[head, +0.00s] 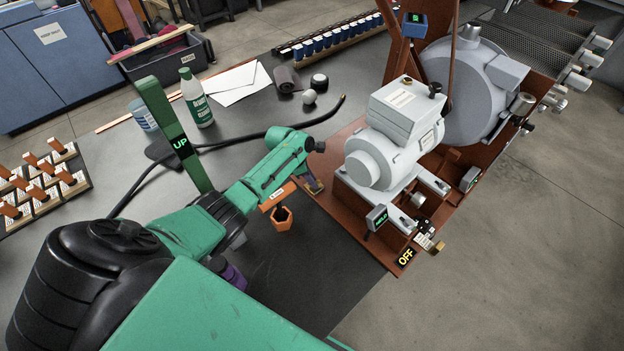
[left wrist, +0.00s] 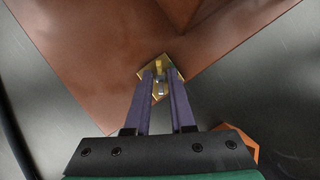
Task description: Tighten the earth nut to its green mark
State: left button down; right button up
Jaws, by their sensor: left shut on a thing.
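The earth nut (left wrist: 161,86) is a small metal piece on a brass plate (left wrist: 174,69) at the corner of the rust-brown machine base. My left gripper (left wrist: 160,76) has its purple fingers closed around the nut from above. In the head view my left gripper (head: 315,187) is at the base's near-left corner, beside the brass plate, and the arm hides most of the nut. I cannot make out the green mark.
An orange hexagonal piece (head: 282,219) is close beside my left wrist. The brown base (head: 345,215) carries a grey motor (head: 375,160). A green post (head: 172,130) reads "UP". A black hose (head: 240,142) and a bottle (head: 196,98) are behind the arm.

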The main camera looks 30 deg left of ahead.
pick_arm(q)
jog(key=shift+m, duration=0.4)
jog(key=shift+w+f+m+g+b, duration=0.1)
jog(key=shift+m+g+b, duration=0.25)
jog(key=shift+m, duration=0.25)
jog(key=shift+f+m+g+h+b, duration=0.1)
jog(key=shift+m+g+h+b, duration=0.2)
jog(key=shift+m+b, duration=0.4)
jog(key=m+g+b, duration=0.1)
jog(key=m+b, duration=0.1)
jog(key=b, duration=0.1)
jog(key=m+g+b, duration=0.1)
jog(key=m+b, duration=0.2)
jog(key=shift+w+f, duration=0.2)
jog(key=shift+r+m+b, duration=0.15)
jog(key=shift+m+b, duration=0.15)
jog(key=shift+m, duration=0.2)
jog(key=shift+s+r, duration=0.1)
jog(key=shift+r, duration=0.15)
jog(key=shift+a, duration=0.1)
jog(key=c, duration=0.8)
grip_release()
